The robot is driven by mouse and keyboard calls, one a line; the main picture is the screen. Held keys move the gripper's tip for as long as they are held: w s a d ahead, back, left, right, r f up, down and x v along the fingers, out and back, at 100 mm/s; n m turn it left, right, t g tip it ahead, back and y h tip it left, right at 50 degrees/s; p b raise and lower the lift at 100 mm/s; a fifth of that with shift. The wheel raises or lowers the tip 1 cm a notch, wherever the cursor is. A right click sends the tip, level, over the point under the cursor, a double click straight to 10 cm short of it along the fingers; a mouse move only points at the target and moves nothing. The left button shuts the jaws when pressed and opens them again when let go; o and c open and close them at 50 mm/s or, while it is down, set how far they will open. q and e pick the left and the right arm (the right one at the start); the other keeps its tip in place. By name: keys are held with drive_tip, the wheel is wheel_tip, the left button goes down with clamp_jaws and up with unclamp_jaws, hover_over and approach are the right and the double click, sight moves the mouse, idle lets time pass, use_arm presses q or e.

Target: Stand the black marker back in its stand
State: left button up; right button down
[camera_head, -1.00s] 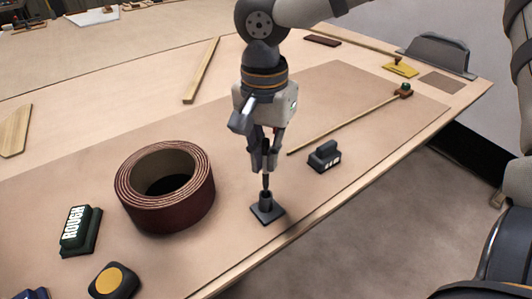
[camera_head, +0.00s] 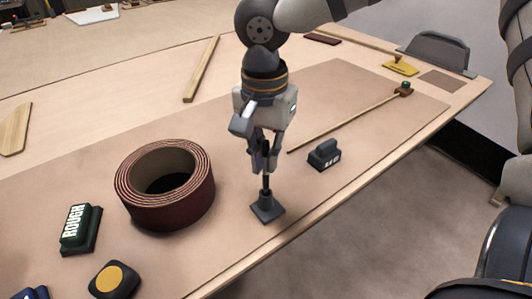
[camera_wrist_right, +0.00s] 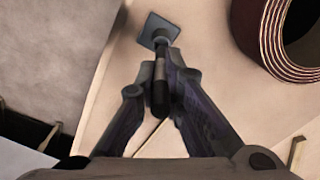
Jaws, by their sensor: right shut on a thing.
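The black marker (camera_head: 265,182) is held upright between the fingers of my right gripper (camera_head: 264,163). Its lower end meets the socket of the small dark stand (camera_head: 268,212); how deep it sits I cannot tell. The stand lies flat on the brown mat near the table's front edge. In the right wrist view, the marker (camera_wrist_right: 160,88) lies between the two fingertips (camera_wrist_right: 160,83), in line with the square-based stand (camera_wrist_right: 154,27). The fingers are above the stand, apart from its base. My left gripper is not in view.
A dark red abrasive roll (camera_head: 166,200) stands left of the stand. A dark labelled block (camera_head: 324,156) and a thin rod (camera_head: 345,125) lie to the right. The ROUGH block (camera_head: 80,229) and a yellow-topped black item (camera_head: 113,280) lie front left. Bare mat surrounds the stand.

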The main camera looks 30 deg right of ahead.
drive_tip(key=shift+f, duration=1.3)
idle(2.3)
drive_tip(key=c, duration=1.6)
unclamp_jaws()
drive_tip(key=shift+c, duration=0.2)
drive_tip(key=shift+r, duration=0.1)
wheel_tip(320, 180, up, 12)
drive_tip(key=shift+a+f, duration=0.1)
